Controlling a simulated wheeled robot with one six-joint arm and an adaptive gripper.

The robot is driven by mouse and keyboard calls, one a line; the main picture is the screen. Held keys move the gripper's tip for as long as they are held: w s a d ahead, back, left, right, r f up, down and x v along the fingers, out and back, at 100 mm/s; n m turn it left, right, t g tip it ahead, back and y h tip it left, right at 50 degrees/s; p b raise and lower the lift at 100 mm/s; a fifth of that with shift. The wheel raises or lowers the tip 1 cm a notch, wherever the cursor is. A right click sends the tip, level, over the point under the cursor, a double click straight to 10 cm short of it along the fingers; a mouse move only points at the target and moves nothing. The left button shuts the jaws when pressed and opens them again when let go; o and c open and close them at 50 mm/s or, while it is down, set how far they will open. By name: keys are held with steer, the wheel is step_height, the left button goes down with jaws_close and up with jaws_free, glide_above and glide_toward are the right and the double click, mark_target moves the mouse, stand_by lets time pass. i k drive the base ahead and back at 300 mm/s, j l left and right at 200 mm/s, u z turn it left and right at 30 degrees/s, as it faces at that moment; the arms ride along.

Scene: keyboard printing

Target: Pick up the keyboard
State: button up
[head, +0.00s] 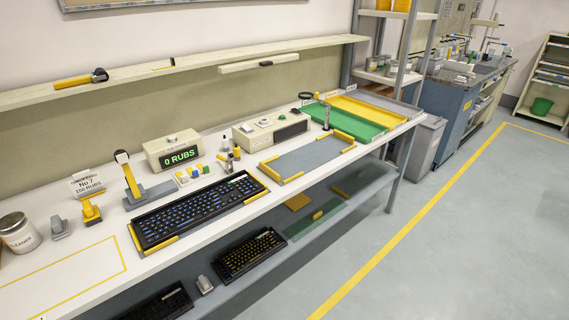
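A black keyboard with blue-marked keys (198,210) lies flat on the white workbench, with yellow holders (157,245) at its near corners. A second black keyboard with yellowish key markings (250,253) lies on the lower shelf below it. A third dark keyboard (163,306) is also on the lower shelf and is partly cut off by the bottom edge of the picture. My gripper is not in the head view.
A lever press (130,178) and a "0 RUBS" display box (172,150) stand behind the keyboard. To the right are an empty grey tray with yellow corners (305,158) and a green tray (345,122). The floor (450,210) in front is clear.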

mark_target(153, 228)
steer(key=i+l+z, duration=0.1)
steer(key=i+z, duration=0.2)
steer(key=i, duration=0.2)
steer(key=i+z, duration=0.35)
steer(key=i, duration=0.15)
steer(key=i+j+z, duration=0.15)
steer(key=i+z, duration=0.15)
steer(key=i, duration=0.2)
steer(key=i+j+z, duration=0.35)
steer(key=i, duration=0.15)
steer(key=i+l+z, duration=0.25)
steer(key=i, duration=0.25)
steer(key=i+l+z, duration=0.1)
steer(key=i+z, duration=0.2)
steer(key=i, duration=0.2)
steer(key=u, duration=3.95)
